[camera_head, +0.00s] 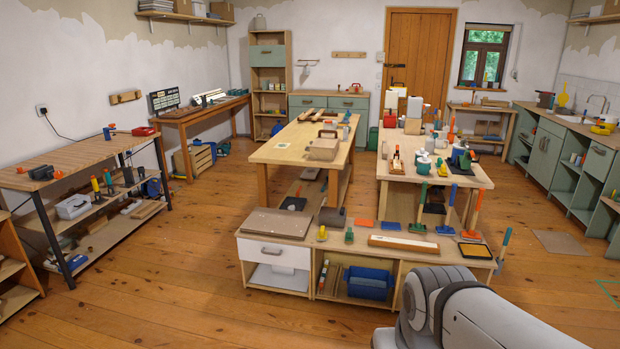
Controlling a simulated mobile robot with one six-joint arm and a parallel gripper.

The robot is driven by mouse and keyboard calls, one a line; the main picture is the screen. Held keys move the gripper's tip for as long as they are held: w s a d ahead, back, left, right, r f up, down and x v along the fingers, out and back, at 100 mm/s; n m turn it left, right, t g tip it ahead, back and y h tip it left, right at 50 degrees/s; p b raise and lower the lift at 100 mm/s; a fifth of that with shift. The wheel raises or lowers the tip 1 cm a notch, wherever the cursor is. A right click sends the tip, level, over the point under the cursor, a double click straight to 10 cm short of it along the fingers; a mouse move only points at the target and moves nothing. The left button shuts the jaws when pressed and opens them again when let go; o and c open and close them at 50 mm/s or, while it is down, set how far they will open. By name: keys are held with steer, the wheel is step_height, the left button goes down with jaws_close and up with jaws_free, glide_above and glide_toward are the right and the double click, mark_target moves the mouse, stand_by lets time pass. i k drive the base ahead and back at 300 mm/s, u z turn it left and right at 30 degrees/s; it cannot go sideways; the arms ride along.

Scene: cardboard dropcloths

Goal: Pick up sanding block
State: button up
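I cannot tell for sure which thing is the sanding block. Either is too small to identify. Part of my grey and white arm (500,318) fills the lower right. My gripper is outside the picture.
Two wooden worktables (278,153) stand behind the cabinet, crowded with tools and containers. A slatted bench (80,160) stands at the left. Green cabinets (545,150) line the right wall. The wooden floor (180,260) is open at the front left.

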mark_target(349, 235)
steer(key=i, duration=3.65)
steer(key=u, duration=0.05)
